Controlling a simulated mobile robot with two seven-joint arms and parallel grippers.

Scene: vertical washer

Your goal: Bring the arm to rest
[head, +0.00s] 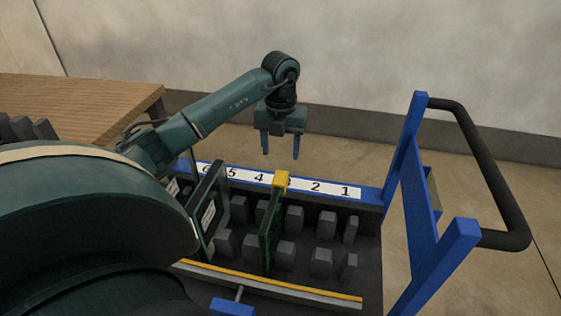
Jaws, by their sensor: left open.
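My left arm (220,105) comes in from the left and reaches over the blue cart. Its gripper (281,155) points down with its two fingers apart and nothing between them. It appears above the far side of the cart, near the white number strip (316,188). A green panel with a yellow top block (281,181) stands upright in the cart, just below the gripper in the picture. They look apart. My right gripper is not in view.
The cart has rows of grey blocks (294,219), a framed panel (207,211) at left and a yellow front strip (270,283). A blue frame with a black handle (487,170) rises at right. A wooden table (75,103) stands at left. Floor beyond is clear.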

